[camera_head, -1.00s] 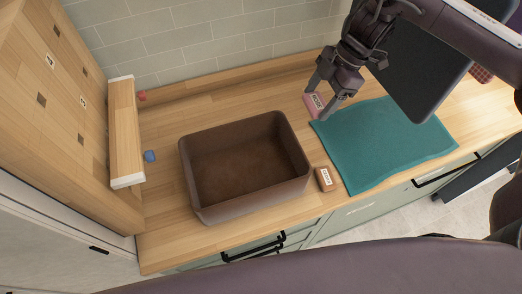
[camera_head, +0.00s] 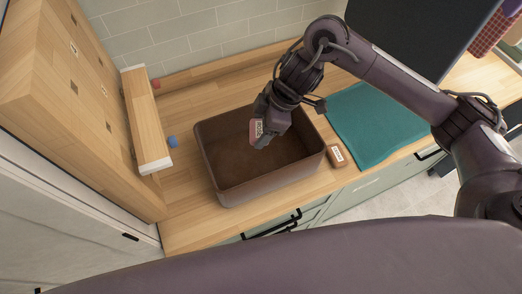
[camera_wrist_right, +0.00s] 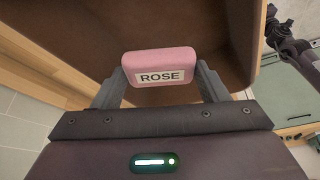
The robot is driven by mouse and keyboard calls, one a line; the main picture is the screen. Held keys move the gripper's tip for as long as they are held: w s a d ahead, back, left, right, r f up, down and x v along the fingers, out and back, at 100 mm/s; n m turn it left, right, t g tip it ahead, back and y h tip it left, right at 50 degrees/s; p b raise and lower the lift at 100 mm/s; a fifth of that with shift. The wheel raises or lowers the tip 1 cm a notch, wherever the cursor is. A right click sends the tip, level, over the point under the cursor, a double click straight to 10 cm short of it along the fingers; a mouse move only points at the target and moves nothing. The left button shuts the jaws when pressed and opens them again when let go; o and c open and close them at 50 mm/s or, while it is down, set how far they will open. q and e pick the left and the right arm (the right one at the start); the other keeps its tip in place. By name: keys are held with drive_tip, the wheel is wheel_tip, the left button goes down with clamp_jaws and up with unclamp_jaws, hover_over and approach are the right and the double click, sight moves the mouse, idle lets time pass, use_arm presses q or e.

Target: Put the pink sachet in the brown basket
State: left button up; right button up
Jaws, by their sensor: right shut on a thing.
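The pink sachet (camera_head: 256,131), labelled ROSE, is held by my right gripper (camera_head: 266,130) over the brown basket. In the right wrist view the sachet (camera_wrist_right: 160,62) sits between the two fingers of my right gripper (camera_wrist_right: 160,84), with the basket's brown inside (camera_wrist_right: 90,30) beyond it. The brown basket (camera_head: 270,182) stands on the wooden counter and looks empty where I can see in. The gripper and forearm hide part of its back rim. My left gripper is not in view.
A small brown sachet (camera_head: 336,156) with a white label lies right of the basket. A teal towel (camera_head: 376,125) lies further right. A wooden shelf piece (camera_head: 147,120), a blue knob (camera_head: 172,141) and a red knob (camera_head: 155,84) are on the left. A dark panel (camera_head: 415,35) stands at back right.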

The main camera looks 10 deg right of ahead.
hover_over(256, 157)
drive_tip(key=d, duration=0.1)
drive_tip(key=f, duration=0.3)
drive_tip(key=f+p, duration=0.1)
drive_tip(key=f, duration=0.3)
drive_tip(key=shift+s+d+f, duration=0.1)
drive_tip(key=shift+d+f, duration=0.1)
drive_tip(key=shift+f, duration=0.1)
wheel_tip(256, 157, down, 4)
drive_tip(key=shift+f, duration=0.2)
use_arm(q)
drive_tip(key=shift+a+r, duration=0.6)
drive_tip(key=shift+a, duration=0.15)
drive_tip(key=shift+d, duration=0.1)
use_arm(e)
drive_tip(key=o, duration=0.9)
drive_tip(key=shift+f, duration=0.1)
drive_tip(key=shift+o, duration=0.2)
